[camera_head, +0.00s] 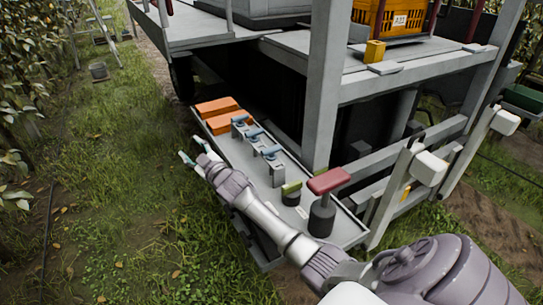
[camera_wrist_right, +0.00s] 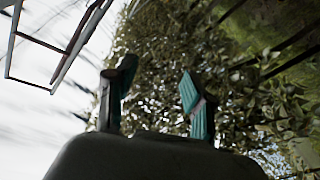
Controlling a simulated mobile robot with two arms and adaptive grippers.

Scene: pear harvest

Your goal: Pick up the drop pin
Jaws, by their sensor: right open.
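Several small blue-topped pieces (camera_head: 255,134) sit on grey stands along a grey side tray (camera_head: 232,160). One of them may be the drop pin, but they are too small to tell. My right gripper (camera_head: 193,152) is open and empty, just beyond the tray's left edge and over the grass. Its teal fingertips point away from the tray. No pin shows in that view. My left gripper is not in view.
The tray also holds orange blocks (camera_head: 216,107), a green piece (camera_head: 291,193) and a red-topped post (camera_head: 329,182). A thick grey platform post (camera_head: 326,90) rises behind the tray. An orange crate (camera_head: 392,17) stands on the platform. Grass (camera_head: 110,180) lies open at left.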

